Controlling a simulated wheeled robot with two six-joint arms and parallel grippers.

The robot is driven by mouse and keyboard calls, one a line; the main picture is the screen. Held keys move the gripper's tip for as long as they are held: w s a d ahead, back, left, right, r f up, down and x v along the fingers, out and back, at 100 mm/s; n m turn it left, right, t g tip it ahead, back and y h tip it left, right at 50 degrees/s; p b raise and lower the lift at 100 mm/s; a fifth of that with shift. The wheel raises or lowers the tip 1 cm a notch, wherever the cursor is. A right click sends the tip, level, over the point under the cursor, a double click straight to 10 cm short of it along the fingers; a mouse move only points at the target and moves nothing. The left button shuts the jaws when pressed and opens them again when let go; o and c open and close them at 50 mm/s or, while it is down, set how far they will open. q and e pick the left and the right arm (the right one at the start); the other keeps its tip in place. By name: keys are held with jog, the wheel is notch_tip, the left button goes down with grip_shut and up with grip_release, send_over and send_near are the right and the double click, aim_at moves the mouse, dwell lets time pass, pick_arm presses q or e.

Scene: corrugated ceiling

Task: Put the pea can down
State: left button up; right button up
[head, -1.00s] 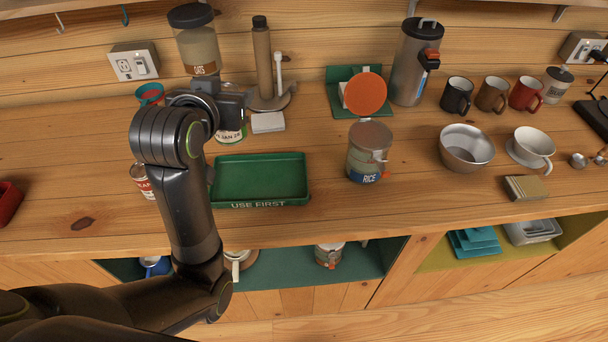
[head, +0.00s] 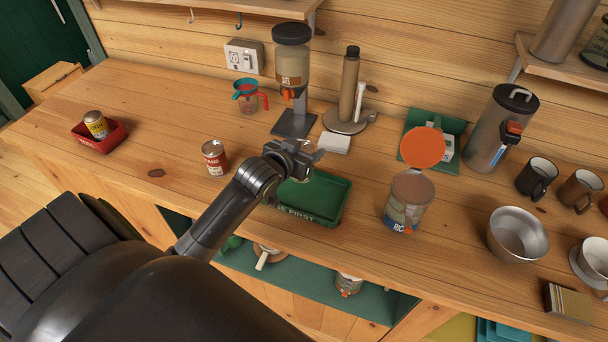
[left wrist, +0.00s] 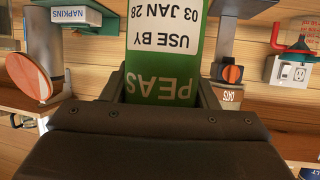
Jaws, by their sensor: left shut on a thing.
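My left gripper (head: 305,152) is over the back left part of the green tray (head: 322,219) marked USE FIRST. It is shut on the pea can (left wrist: 165,50), which has a green label reading PEAS and a white USE BY 03 JAN 28 patch. The lettering is upside down in the left wrist view. In the head view the can is mostly or wholly hidden by the gripper, so I cannot tell whether it touches the tray. The visible part of the tray floor is empty. My right gripper is not in view.
A red-and-white can (head: 215,157) stands left of the tray. The rice canister (head: 407,203) stands to its right. The oats dispenser (head: 292,75) and a paper-towel stand (head: 349,90) are behind. A red bin (head: 100,137) holds a yellow can at far left. The counter between is clear.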

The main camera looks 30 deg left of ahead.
pick_arm(q)
notch_tip(320, 180, down, 4)
jog(key=shift+d+r, duration=0.15)
jog(key=shift+r, duration=0.05)
jog(key=shift+f+p, duration=0.35)
jog(key=shift+f, duration=1.5)
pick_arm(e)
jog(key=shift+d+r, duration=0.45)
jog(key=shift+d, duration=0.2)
pick_arm(q)
jog(key=shift+f, duration=0.1)
jog(key=o, duration=0.8)
jog(key=shift+f, duration=0.1)
jog(key=o, duration=0.4)
jog(key=shift+c, duration=0.2)
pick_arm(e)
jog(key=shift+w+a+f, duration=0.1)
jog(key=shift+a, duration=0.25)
